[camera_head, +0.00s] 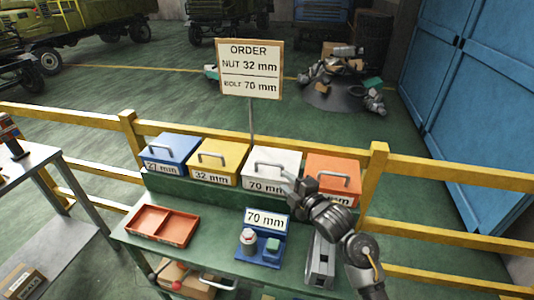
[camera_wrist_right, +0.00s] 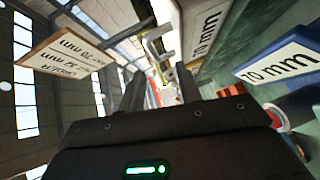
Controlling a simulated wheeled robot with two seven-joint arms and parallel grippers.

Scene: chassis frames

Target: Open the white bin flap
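The white bin (camera_head: 262,183) stands in the bin row between the yellow and orange bins, labelled 70 mm. Its flap looks closed, with a grey handle (camera_head: 276,166) on it. My right gripper (camera_head: 288,188) is at the white bin's front right, close to the handle. In the right wrist view the fingers (camera_wrist_right: 161,88) are apart with nothing held between them. The bin's 70 mm label (camera_wrist_right: 206,30) shows just beyond them. I cannot tell whether a finger touches the bin. My left gripper is not in view.
Blue (camera_head: 170,150), yellow (camera_head: 215,160) and orange (camera_head: 333,178) bins share the row. On the green bench are a red-orange tray (camera_head: 163,225) and a blue 70 mm stand (camera_head: 266,220). The order sign (camera_head: 250,70) stands behind, before a yellow rail (camera_head: 430,170).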

